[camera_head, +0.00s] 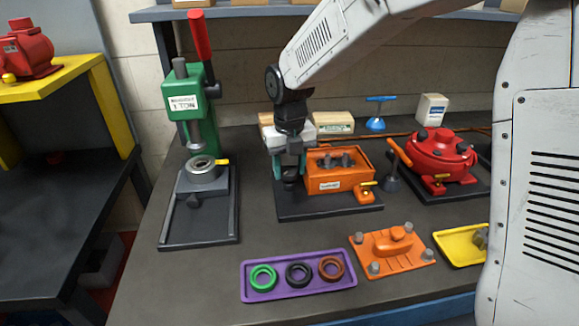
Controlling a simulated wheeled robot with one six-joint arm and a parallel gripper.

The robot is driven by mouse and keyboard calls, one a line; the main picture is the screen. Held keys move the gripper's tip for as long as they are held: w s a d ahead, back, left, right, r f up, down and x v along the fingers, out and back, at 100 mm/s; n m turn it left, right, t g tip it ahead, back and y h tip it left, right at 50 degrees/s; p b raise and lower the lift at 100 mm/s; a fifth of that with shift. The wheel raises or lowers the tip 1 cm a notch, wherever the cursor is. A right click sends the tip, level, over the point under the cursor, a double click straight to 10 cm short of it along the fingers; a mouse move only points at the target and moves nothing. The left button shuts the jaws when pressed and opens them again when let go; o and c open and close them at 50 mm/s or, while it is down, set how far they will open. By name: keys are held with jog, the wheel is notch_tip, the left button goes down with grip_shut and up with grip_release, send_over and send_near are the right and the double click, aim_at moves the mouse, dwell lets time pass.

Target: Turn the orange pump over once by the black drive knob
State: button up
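The orange pump (340,177) is a box-shaped unit on a dark base plate in the middle of the bench. It has dark fittings on top, a white label on its front and a small yellow-handled valve at its right. The black drive knob (290,175) is at the pump's left end. My gripper (290,170) points down over the knob, with its teal fingers apart on either side of it. I cannot tell whether the fingers touch the knob. The gripper hides part of the knob and the pump's left end.
A green press (196,108) with a red lever stands left. A red pump (441,152) and an orange-handled tool (393,168) are right. A purple tray (247,283) of rings, an orange cover (377,243) and a yellow tray (455,246) lie in front.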

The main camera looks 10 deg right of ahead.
jog(key=shift+o, duration=1.2)
jog(key=shift+s+f, duration=0.1)
jog(key=shift+m, duration=0.3)
